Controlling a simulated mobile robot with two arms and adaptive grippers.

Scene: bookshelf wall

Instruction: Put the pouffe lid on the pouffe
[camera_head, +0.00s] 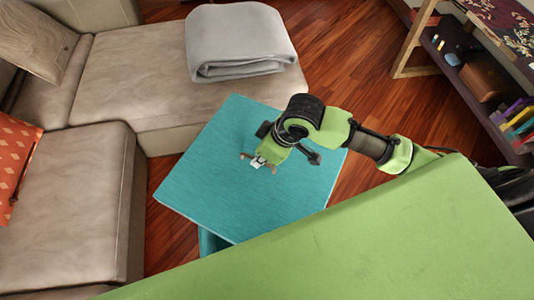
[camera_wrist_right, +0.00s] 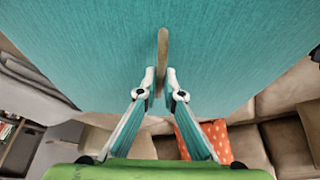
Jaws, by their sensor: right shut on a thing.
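The pouffe lid (camera_head: 215,175) is a flat teal square, seen from above in the head view. It fills most of the right wrist view (camera_wrist_right: 80,50). My right gripper (camera_head: 259,163) is above the middle of the lid, shut on its thin brown handle (camera_wrist_right: 163,45). A small part of the teal pouffe (camera_head: 210,241) shows below the lid's front corner; the rest is hidden under the lid. I cannot tell whether the lid touches the pouffe. My left gripper is not in view.
A beige sofa (camera_head: 70,210) runs along the left and back, close to the lid's left edge. A folded grey blanket (camera_head: 240,40) lies on it. A dark bookshelf (camera_head: 480,90) stands at right. Wooden floor (camera_head: 350,60) is clear between them.

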